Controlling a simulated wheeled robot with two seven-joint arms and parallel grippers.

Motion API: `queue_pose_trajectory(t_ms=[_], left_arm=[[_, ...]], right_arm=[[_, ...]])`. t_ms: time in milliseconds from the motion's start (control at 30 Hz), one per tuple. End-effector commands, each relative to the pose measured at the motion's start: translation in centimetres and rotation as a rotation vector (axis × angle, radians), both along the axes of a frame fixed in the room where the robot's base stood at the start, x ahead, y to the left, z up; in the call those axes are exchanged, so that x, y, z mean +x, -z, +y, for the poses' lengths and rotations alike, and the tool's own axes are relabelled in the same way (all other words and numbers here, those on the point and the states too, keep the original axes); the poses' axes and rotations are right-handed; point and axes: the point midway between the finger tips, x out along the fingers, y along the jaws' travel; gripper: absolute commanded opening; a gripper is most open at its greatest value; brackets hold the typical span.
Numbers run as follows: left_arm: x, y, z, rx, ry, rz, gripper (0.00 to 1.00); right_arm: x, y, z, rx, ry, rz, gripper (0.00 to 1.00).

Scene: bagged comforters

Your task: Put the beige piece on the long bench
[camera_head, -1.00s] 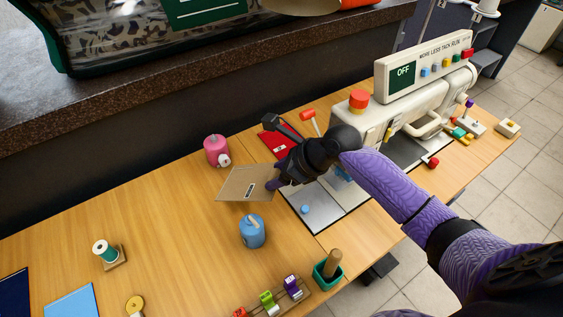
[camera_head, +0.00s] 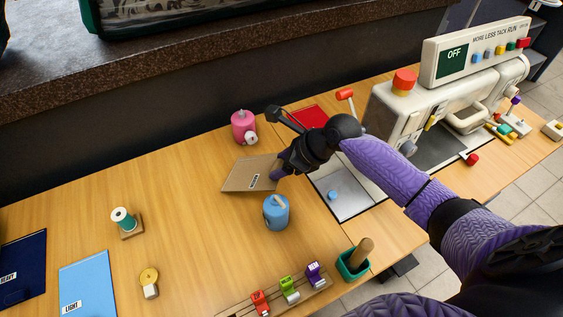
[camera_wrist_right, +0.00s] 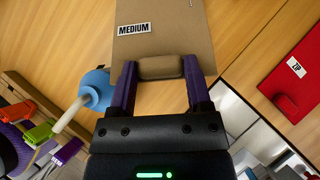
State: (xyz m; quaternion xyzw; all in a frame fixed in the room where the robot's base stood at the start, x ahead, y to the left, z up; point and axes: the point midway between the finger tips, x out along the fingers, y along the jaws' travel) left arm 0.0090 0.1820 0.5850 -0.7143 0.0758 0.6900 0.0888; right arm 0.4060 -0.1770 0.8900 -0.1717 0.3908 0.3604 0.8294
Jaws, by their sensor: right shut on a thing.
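The beige piece (camera_head: 247,174) is a flat panel with a small label, held over the wooden bench (camera_head: 190,255). In the right wrist view the beige piece (camera_wrist_right: 150,50) reads "MEDIUM" and has a padded tab at its near edge. My right gripper (camera_head: 280,172) is shut on that tab; its purple fingers (camera_wrist_right: 158,85) stand on both sides of it. Whether the piece touches the bench cannot be told. My left gripper is not in view.
A blue weight (camera_head: 276,213) stands just in front of the piece and a pink one (camera_head: 244,127) behind it. The sewing machine (camera_head: 440,100) is at right. A light blue panel (camera_head: 88,285), a dark blue panel (camera_head: 22,268) and a thread spool (camera_head: 124,221) lie left. Bench between is clear.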

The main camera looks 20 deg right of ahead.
Motion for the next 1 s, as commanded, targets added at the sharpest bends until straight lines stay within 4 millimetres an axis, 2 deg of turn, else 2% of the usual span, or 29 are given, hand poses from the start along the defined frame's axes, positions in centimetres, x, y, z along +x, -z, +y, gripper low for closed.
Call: queue_pose_trajectory(t_ms=[867,900,1000], left_arm=[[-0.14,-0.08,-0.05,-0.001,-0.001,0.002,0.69],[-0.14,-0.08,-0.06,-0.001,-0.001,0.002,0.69],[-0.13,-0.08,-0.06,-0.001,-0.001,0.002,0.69]], right_arm=[[0.03,0.77,-0.02,0.0,0.001,-0.001,0.06],[0.03,0.79,-0.03,0.0,0.001,-0.001,0.67],[0.02,0.79,-0.02,-0.001,0.001,-0.001,0.89]])
